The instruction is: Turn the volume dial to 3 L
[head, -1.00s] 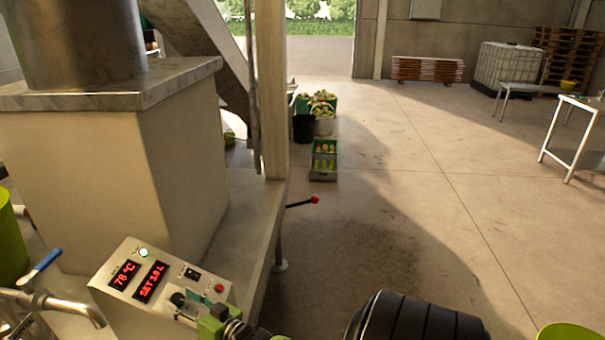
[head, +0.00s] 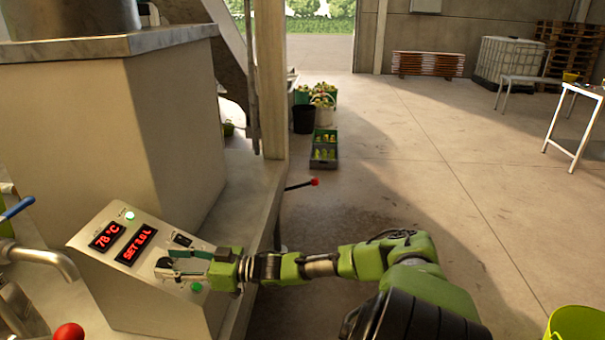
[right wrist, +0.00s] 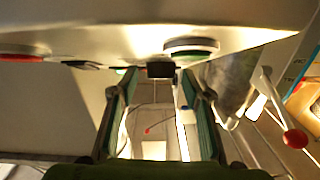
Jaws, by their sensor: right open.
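The control panel (head: 110,265) slopes on the front of the machine at the left of the head view. Its red displays read 78 °C (head: 107,236) and SET 3.0 L (head: 137,246). My right gripper (head: 172,265) is over the lower right of the panel, where its fingers mostly hide the volume dial. In the right wrist view its fingers (right wrist: 158,72) stand open, apart on both sides of a small black block (right wrist: 160,70) that looks like the dial's knob. I cannot tell whether they touch it. My left gripper is not in view.
A lit green lamp (head: 130,215), a black switch (head: 182,240) and a green button (head: 196,286) are on the panel. A metal tap (head: 45,256) and a red ball (head: 68,333) are at the left. A red-tipped lever (head: 314,182) sticks out beyond the panel.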

